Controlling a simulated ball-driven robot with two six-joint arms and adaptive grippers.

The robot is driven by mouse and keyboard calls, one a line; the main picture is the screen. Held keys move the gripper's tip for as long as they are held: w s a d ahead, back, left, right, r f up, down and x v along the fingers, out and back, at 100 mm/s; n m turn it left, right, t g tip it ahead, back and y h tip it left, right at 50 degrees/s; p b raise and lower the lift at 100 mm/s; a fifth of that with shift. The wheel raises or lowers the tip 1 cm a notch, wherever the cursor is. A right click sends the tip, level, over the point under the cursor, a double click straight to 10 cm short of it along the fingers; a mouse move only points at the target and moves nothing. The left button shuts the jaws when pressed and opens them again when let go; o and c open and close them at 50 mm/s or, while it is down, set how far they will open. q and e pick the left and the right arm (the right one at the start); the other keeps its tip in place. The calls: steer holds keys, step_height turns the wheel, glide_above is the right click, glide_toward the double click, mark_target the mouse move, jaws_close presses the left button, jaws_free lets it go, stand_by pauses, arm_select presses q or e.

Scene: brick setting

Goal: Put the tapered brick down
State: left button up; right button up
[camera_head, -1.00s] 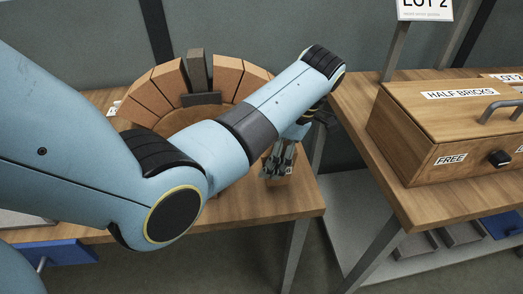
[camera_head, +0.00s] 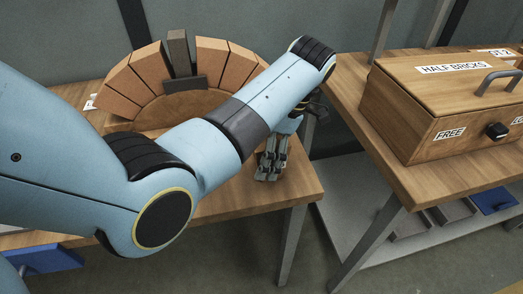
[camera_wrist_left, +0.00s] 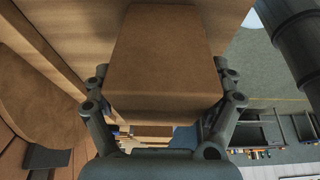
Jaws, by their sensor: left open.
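The tapered brick (camera_wrist_left: 163,55) is brown and fills the middle of the left wrist view, its wider end nearest the camera. My left gripper (camera_head: 268,173) is over the right part of the arch table in the head view. In the wrist view its open fingers (camera_wrist_left: 165,100) stand on both sides of the brick; whether they touch it is unclear. The brick's far end meets a wood surface at the top of that view. In the head view I cannot make out the brick by the gripper. My right gripper is not in view.
An arch of orange bricks (camera_head: 150,66) with a grey upright brick (camera_head: 179,52) stands behind my left arm on the arch table (camera_head: 235,208). A wooden box marked HALF BRICKS (camera_head: 400,115) sits on the right table (camera_head: 350,120). A gap separates the two tables.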

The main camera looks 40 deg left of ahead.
arm_select(q)
steer(key=shift+r, duration=0.1)
steer(key=shift+w+r, duration=0.1)
steer(key=shift+r, duration=0.25)
steer(key=p+v, duration=0.7)
steer(key=v, duration=0.4)
steer(key=shift+d+r+p, duration=0.15)
steer(key=shift+d+p, duration=0.05)
steer(key=shift+p, duration=0.15)
